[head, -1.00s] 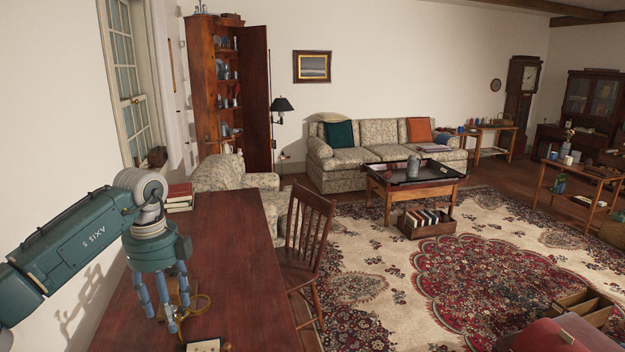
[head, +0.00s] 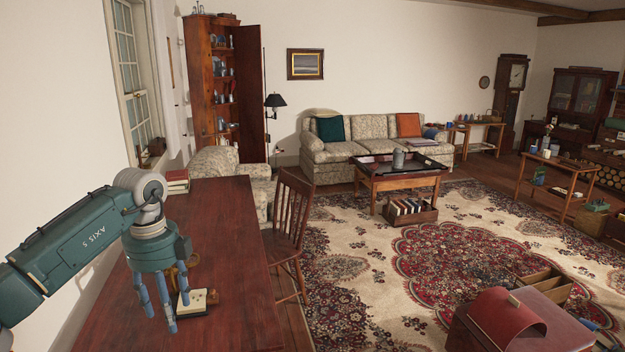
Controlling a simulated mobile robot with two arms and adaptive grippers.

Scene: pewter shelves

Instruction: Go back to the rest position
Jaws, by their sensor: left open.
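My left gripper (head: 160,308) hangs over the red-brown wooden desk (head: 230,250) at the left of the head view. Its blue fingers point down and stand apart, open, with nothing held between them. Just behind and right of the fingers, a small cream-topped box (head: 200,299) lies on the desk. A brass-coloured object (head: 181,274) behind the gripper is partly hidden by it. My right gripper is not in view.
A wooden chair (head: 291,225) stands against the desk's right side. Stacked books (head: 176,181) lie at the desk's far left. A coffee table (head: 400,180) and sofa (head: 370,145) stand farther back. A red-lidded chest (head: 510,318) is at the lower right. The patterned rug (head: 370,270) has open floor.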

